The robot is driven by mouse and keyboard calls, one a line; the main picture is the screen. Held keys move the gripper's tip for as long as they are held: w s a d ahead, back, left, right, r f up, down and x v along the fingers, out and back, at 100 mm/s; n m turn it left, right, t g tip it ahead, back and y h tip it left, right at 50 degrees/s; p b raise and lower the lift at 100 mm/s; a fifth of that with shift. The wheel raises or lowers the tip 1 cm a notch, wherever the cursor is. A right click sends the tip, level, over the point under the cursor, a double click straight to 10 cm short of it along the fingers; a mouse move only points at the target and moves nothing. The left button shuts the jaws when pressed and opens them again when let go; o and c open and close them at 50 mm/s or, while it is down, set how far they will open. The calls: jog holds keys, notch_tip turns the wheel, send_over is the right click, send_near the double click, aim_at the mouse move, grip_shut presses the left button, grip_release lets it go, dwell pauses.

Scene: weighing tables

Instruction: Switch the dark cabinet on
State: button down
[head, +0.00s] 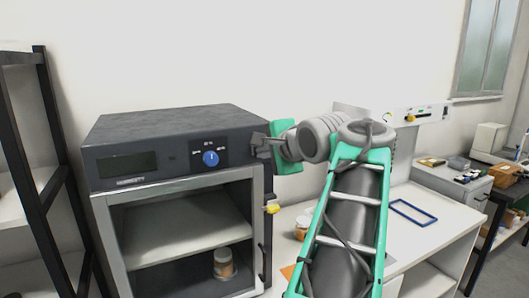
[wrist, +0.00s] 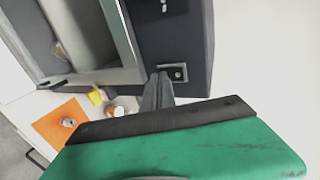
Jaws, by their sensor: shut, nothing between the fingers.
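The dark cabinet (head: 180,121) stands at the left of the head view, with a dark display (head: 128,168) showing no readable figures. A blue knob (head: 210,158) sits mid-panel. My gripper (head: 262,141) is at the right end of the front panel, its fingers together and empty. In the wrist view the closed fingertips (wrist: 161,77) are right beside a small black switch (wrist: 178,72) in a light frame on the panel. I cannot tell whether they touch it. In the head view my gripper hides the switch.
A jar (head: 223,263) stands inside the cabinet behind its light-framed front. A yellow piece (head: 272,209) sticks out at the cabinet's right edge. The white bench to the right holds another jar (head: 302,228) and a blue frame (head: 413,211). A black-framed shelf (head: 42,170) stands left.

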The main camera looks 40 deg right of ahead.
jog(key=shift+w+d+f, duration=0.1)
jog(key=shift+w, duration=0.05)
jog(key=shift+p, duration=0.3)
jog(key=shift+r+p, duration=0.8)
jog(key=shift+r, duration=0.1)
jog(key=f+p+v, duration=0.1)
jog(key=p+v, duration=0.1)
jog(key=v, duration=1.2)
